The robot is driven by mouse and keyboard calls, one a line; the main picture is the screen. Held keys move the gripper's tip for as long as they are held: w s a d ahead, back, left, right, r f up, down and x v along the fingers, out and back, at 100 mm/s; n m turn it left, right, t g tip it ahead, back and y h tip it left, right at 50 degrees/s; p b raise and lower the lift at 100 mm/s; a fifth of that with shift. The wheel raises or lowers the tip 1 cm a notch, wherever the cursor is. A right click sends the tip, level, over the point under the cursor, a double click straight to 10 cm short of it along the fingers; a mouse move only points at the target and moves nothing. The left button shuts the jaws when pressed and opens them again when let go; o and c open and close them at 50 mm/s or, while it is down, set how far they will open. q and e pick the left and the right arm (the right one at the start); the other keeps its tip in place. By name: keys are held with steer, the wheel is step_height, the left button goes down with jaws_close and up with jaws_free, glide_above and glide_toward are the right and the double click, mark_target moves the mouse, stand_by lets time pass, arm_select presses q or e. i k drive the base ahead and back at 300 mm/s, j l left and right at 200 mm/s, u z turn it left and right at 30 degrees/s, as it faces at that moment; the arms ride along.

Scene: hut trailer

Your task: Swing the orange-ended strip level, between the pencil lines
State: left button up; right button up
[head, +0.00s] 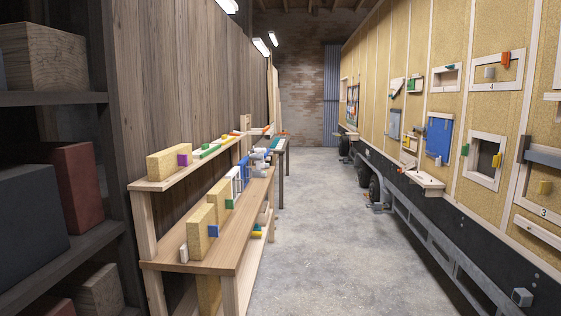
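I cannot tell for sure which piece is the orange-ended strip, and no pencil lines can be made out. An orange-red piece (506,59) sits at the upper right of the white frame (507,85) marked 4 on the trailer wall, at the right. Farther back, a small pale strip with an orange end (350,134) shows low on the same wall. Neither of my grippers is in view.
The trailer wall (480,120) at right carries several framed openings, a blue panel (438,138) and a small shelf (425,180) jutting out. A wooden bench (225,250) with blocks stands at left, beside a dark shelf rack (70,98). The concrete aisle (325,220) between is clear.

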mark_target(413, 164)
steer(key=i+l+z, duration=0.4)
steer(key=i, duration=0.5)
steer(key=i+z, duration=0.4)
steer(key=i, duration=2.15)
steer(key=i+l, duration=0.1)
steer(key=i, duration=3.35)
steer(key=i+u, duration=0.15)
steer(key=i, duration=0.25)
steer(key=i+l+u, duration=0.2)
steer(key=i, duration=0.25)
